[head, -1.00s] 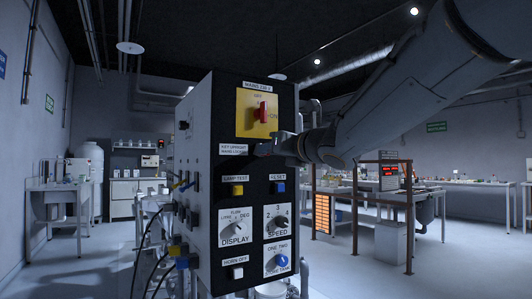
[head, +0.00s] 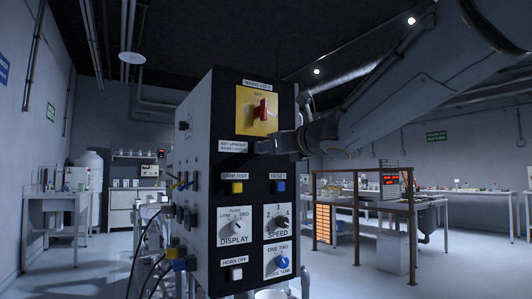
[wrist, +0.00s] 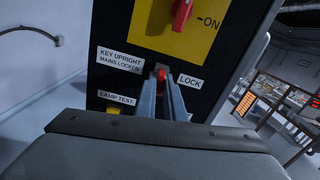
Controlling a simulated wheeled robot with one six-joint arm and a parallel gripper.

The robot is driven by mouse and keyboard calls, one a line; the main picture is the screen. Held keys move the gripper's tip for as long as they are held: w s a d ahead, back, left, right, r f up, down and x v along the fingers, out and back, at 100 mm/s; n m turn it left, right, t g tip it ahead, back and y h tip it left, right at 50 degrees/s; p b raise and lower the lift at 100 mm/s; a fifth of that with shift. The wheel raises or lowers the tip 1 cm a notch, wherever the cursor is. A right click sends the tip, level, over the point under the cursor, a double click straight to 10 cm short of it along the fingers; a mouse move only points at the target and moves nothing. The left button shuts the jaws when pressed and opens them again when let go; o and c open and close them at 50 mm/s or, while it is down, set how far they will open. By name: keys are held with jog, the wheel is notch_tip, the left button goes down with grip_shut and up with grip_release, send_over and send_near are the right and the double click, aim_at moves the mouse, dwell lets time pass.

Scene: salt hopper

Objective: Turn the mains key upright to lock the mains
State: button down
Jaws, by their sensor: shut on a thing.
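The mains key shows as a small red piece (wrist: 161,76) between my fingertips, beside the "LOCK" label and the "KEY UPRIGHT MAINS LOCKED" label (wrist: 120,60). My gripper (wrist: 161,88) is shut on it against the dark panel face. In the head view my gripper (head: 263,146) reaches the panel (head: 255,190) from the right and hides the key. The key's exact angle cannot be told. Above it, the red mains switch (head: 262,109) sits on a yellow plate (head: 244,122); it also shows at the top of the wrist view (wrist: 182,12), with "ON" to its right.
Below the key are a yellow lamp test button (head: 236,188), a blue reset button (head: 279,186), a display dial (head: 235,226) and a speed dial (head: 280,222). Cables hang at the panel's left side. A brown-framed bench (head: 360,207) stands behind at right.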

jog(key=c, duration=1.8)
grip_release()
jog(key=shift+o, duration=0.2)
